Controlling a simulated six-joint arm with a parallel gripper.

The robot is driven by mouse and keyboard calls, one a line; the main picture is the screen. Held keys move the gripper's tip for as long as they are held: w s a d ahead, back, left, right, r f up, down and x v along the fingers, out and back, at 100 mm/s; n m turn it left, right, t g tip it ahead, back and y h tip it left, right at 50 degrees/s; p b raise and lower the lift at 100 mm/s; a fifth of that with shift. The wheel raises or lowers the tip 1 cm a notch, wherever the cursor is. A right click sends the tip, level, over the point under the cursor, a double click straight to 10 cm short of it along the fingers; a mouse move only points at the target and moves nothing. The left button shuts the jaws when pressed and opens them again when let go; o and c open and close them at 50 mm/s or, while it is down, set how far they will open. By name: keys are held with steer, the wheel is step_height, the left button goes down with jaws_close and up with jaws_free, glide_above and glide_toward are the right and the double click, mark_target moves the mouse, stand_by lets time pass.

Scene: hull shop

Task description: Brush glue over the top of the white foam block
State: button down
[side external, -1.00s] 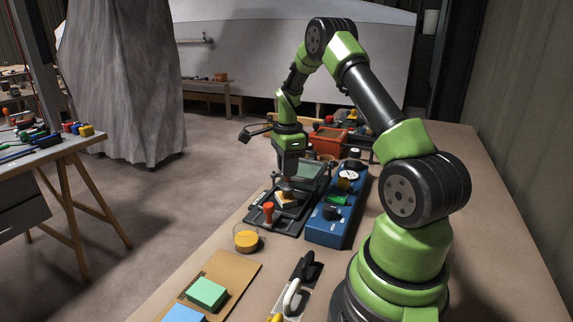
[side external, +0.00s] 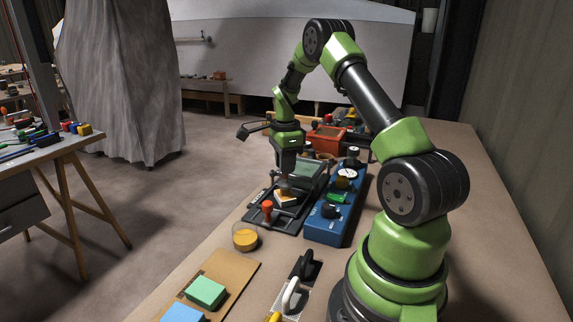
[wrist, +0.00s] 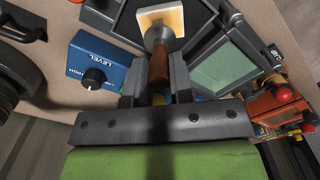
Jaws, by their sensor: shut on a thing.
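The white foam block (side external: 287,199) lies on a black clamp-like fixture (side external: 262,218), under my gripper (side external: 287,172). In the wrist view the pale block (wrist: 172,18) shows at the top, with a yellowish patch on its face. My gripper (wrist: 157,98) is shut on a brush (wrist: 159,66) with a brown handle and a grey metal collar. The brush points down at the block and its end overlaps the block in the picture. I cannot tell whether the bristles touch it. A round clear dish (side external: 245,238) of amber glue stands in front of the fixture.
A blue control box (side external: 325,229) with knobs stands right beside the fixture. A red knob (side external: 267,207) rises from the fixture. Green (side external: 205,292) and blue (side external: 183,314) blocks lie on a board in front, near trowels (side external: 292,295). A red bin (side external: 327,138) stands behind.

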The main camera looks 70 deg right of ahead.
steer(key=shift+w+d, duration=0.85)
steer(key=shift+s+a, duration=1.05)
steer(key=shift+s+a, duration=0.5)
step_height(320, 180, up, 6)
stand_by(0.6)
steer(key=shift+a, duration=0.1)
stand_by(0.4)
